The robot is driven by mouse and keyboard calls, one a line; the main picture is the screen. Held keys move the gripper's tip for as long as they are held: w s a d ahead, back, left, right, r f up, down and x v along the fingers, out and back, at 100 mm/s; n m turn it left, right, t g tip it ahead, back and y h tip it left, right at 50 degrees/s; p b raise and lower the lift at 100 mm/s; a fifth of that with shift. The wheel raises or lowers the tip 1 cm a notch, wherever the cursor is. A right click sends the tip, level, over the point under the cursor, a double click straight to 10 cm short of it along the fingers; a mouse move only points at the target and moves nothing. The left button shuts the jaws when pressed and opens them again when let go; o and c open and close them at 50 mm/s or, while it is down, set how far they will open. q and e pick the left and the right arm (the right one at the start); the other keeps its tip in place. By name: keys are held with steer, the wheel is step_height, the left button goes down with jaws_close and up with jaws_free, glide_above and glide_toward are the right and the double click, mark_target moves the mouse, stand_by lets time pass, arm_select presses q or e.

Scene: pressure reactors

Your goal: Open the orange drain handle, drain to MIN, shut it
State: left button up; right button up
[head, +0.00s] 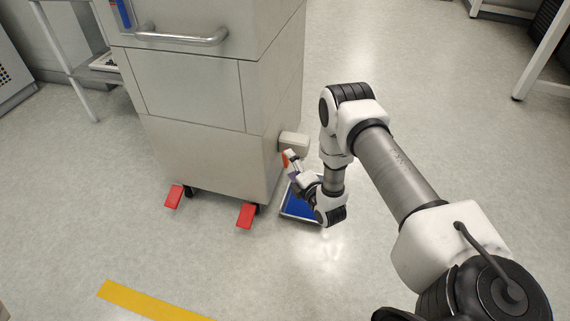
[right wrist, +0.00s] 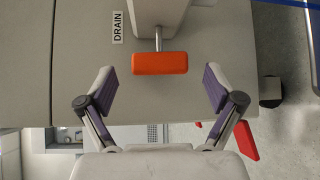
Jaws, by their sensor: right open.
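The orange drain handle (right wrist: 160,63) is a short bar on a metal stem below a pale valve box, beside a label reading DRAIN (right wrist: 117,27). In the head view a sliver of the handle (head: 285,159) shows low on the cabinet's right side. My right gripper (right wrist: 160,84) is open and faces the handle, its two pads apart on either side; I see no contact. In the head view the right gripper (head: 292,160) is small and partly covers the handle. A blue strip (head: 123,13) shows at the cabinet's upper left; no MIN mark is readable. My left gripper is not in view.
The grey cabinet (head: 200,150) stands on castors with red pedals (head: 246,215) sticking out at floor level. A blue tray (head: 297,207) lies on the floor below the valve box (head: 293,142).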

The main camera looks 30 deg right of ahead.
mark_target(287, 160)
steer(key=w, duration=0.1)
steer(key=w+b, duration=0.1)
steer(key=shift+w+d+f, duration=0.1)
steer(key=shift+w+f, duration=0.2)
steer(key=shift+w, duration=0.1)
steer(key=shift+w+r, duration=0.15)
steer(key=shift+w, duration=0.15)
steer(key=c, duration=1.2)
steer(key=shift+o, duration=0.2)
steer(key=p, duration=0.3)
steer(key=shift+r+g, duration=0.3)
steer(key=shift+r, duration=0.1)
steer(key=shift+f+n, duration=0.2)
steer(key=shift+n, duration=0.1)
steer(key=shift+f, duration=0.2)
steer(key=o, duration=1.2)
steer(key=shift+c, duration=0.2)
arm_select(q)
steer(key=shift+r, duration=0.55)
